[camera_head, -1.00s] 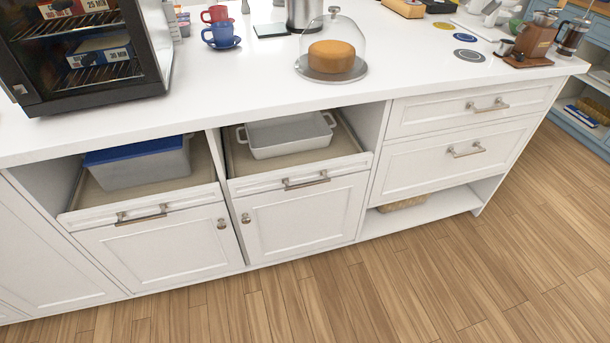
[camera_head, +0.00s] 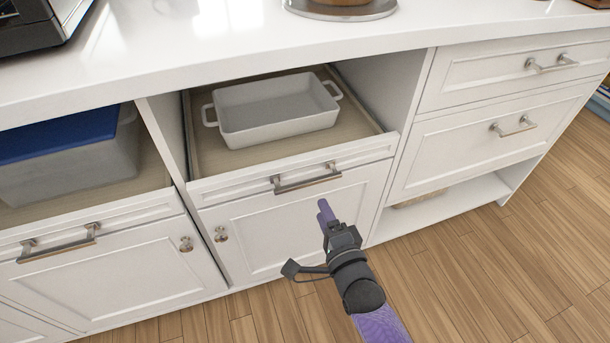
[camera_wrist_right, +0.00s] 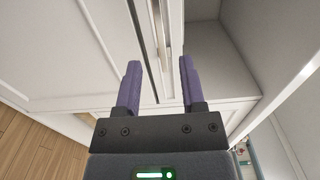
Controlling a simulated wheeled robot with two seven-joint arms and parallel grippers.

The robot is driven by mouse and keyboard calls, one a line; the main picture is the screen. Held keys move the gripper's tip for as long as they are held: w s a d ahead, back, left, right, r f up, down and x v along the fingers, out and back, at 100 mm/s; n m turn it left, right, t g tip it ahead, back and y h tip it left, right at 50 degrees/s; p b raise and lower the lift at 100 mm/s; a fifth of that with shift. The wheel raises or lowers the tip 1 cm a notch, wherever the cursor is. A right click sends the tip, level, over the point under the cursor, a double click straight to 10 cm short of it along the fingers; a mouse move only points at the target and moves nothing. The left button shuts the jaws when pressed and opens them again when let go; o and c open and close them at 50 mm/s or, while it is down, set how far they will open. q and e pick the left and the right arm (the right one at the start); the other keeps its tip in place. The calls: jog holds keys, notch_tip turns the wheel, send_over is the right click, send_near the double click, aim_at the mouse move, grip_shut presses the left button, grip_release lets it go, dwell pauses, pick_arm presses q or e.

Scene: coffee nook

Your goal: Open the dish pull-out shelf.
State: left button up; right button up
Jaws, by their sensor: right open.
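The dish pull-out shelf (camera_head: 181,160) sits in the middle opening under the counter, with a white two-handled baking dish (camera_head: 275,112) on it. Its front carries a metal bar handle (camera_head: 306,179). My right gripper (camera_head: 325,210), with purple fingers, is just below and to the right of that handle, in front of the cabinet door, apart from the handle. In the right wrist view the gripper (camera_wrist_right: 160,85) is open and empty, and a metal bar handle (camera_wrist_right: 161,28) lies ahead between its fingers. My left gripper is not in view.
A neighbouring shelf on the left holds a grey box with a blue lid (camera_head: 65,160). Drawers with handles (camera_head: 513,126) are on the right. Below the shelf is a door with a round knob (camera_head: 221,234). Wooden floor (camera_head: 480,260) is clear in front.

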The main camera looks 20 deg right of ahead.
aim_at(309, 185)
jog(key=w+b, duration=0.2)
jog(key=w, duration=0.2)
jog(key=w+b, duration=0.2)
jog(key=w, duration=0.2)
jog(key=shift+w+a+f, duration=0.15)
jog(key=shift+w+a, duration=0.05)
jog(key=shift+w, duration=0.2)
jog(key=c, duration=0.4)
grip_shut()
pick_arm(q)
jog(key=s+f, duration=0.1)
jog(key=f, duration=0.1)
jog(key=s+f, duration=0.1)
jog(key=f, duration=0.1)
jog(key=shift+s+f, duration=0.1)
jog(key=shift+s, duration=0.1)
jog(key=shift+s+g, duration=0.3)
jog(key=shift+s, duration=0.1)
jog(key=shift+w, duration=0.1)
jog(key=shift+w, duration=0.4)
